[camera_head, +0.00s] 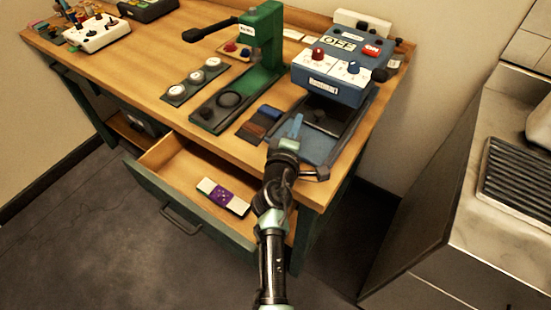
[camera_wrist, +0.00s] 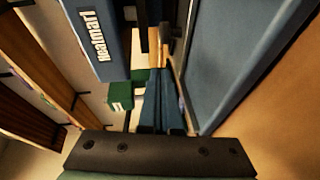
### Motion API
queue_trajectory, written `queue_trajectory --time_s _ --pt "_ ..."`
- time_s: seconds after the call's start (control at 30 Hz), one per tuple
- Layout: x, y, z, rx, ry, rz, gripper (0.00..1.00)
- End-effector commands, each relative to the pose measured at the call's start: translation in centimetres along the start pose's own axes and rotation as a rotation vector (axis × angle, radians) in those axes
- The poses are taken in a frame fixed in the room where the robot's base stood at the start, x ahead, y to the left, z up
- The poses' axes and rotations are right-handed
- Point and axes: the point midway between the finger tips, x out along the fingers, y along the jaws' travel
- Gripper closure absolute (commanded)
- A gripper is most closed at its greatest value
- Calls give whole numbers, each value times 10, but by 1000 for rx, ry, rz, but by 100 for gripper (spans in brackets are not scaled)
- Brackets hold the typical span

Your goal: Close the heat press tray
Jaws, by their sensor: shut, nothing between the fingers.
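The heat press (camera_head: 330,70) is a blue box with an OFF sign, knobs and a red button, at the right of the table. Its blue-grey tray (camera_head: 318,148) sticks out in front from under the press, with a dark handle (camera_head: 318,174) near the table's front edge. My gripper (camera_head: 296,124) is shut and empty over the left part of the tray; I cannot tell whether it touches it. In the wrist view, my fingers (camera_wrist: 160,100) are together, with the press (camera_wrist: 97,38) at upper left and a blue tray-like panel (camera_wrist: 232,55) to the right.
A green lever press (camera_head: 262,45) stands left of the heat press. Brown and blue blocks (camera_head: 262,120) lie between them. An open drawer (camera_head: 180,160) below holds a purple and white item (camera_head: 223,196). A grey counter (camera_head: 450,230) stands to the right, across a gap.

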Motion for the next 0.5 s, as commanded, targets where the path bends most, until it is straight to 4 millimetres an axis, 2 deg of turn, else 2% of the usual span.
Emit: queue_trajectory --time_s 0.1,0.3,0.5 --pt "-26 0 -1 -1 3 -2 100" --pt "-64 -2 -1 -2 5 -2 100" --pt "-90 -2 -2 -3 6 -2 100"
